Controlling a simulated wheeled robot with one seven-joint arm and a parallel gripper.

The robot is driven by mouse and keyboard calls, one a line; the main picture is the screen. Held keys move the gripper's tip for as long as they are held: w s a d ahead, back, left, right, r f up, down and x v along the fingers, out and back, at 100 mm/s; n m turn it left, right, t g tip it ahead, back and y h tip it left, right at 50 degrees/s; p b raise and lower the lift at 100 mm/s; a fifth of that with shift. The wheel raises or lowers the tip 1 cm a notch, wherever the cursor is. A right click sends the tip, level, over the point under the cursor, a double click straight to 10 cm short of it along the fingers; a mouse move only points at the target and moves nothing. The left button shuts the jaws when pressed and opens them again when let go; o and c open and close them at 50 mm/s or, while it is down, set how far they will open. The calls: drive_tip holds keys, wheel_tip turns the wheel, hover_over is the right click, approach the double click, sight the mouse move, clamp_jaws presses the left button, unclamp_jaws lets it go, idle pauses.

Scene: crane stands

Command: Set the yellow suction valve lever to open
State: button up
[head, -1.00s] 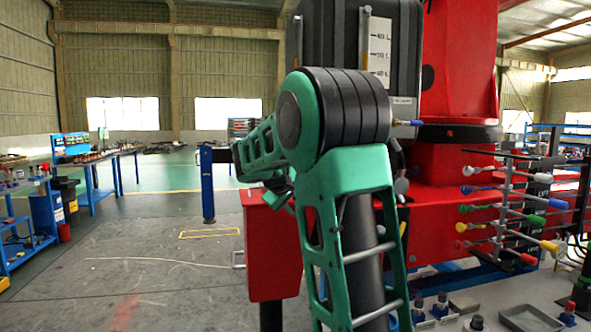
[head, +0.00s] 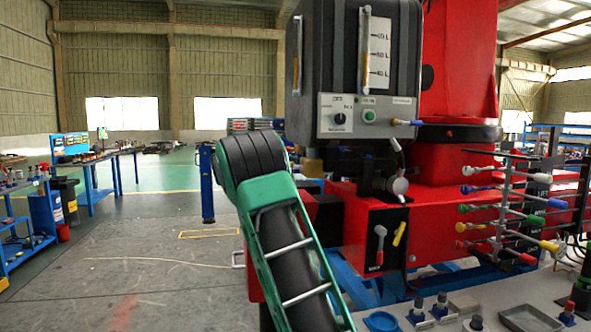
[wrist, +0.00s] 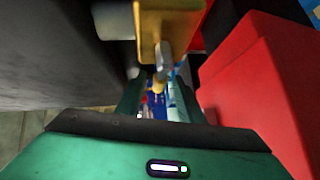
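In the wrist view a lever with a grey shank and yellow tip (wrist: 159,82) hangs from a brass-coloured valve block (wrist: 168,25). My gripper (wrist: 158,100) is open, its two fingers apart with the yellow tip lined up with the gap between them. I cannot tell whether the tip is between the fingers or beyond them. In the head view the brass block (head: 312,166) shows below the grey tank (head: 375,75); its lever is not clear there, and my gripper is hidden behind my arm.
A red box (wrist: 270,90) is close on the right in the wrist view. In the head view a black panel carries a red-tipped lever (head: 380,243) and a yellow handle (head: 399,233). A lever rack (head: 505,210) stands right. Open floor (head: 150,270) lies left.

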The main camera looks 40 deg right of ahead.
drive_tip(key=shift+x, duration=2.65)
drive_tip(key=shift+c, duration=0.7)
